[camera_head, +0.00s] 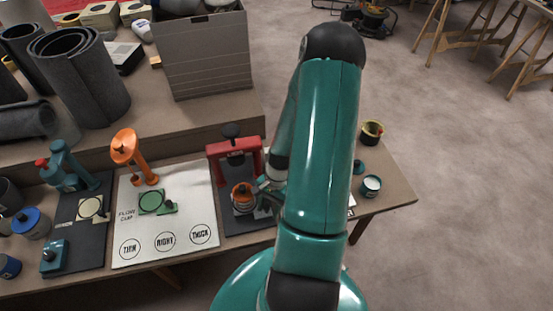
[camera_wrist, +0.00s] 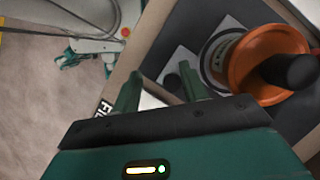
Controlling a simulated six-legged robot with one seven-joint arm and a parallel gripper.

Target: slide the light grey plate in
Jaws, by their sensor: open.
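The light grey plate (camera_wrist: 175,60) shows in the wrist view as a pale flat piece on a dark base, just beyond my fingertips. It reaches toward the orange part, and my right finger covers some of it. My gripper (camera_wrist: 158,82) is open, with its two fingers apart beside the plate's near end; I cannot tell whether either touches it. In the head view my gripper (camera_head: 268,186) is at the right side of the red press frame (camera_head: 236,148), partly hidden by my arm. The orange part (camera_wrist: 257,62) with a black knob stands in the press, over a pale ring.
The dark base (camera_head: 232,223) lies beside a white board (camera_head: 190,220) marked THIN, RIGHT and THICK. An orange stand (camera_head: 127,150) and a teal press (camera_head: 66,170) are further left. A grey box (camera_head: 205,55) stands behind. A small tin (camera_head: 371,186) is at right.

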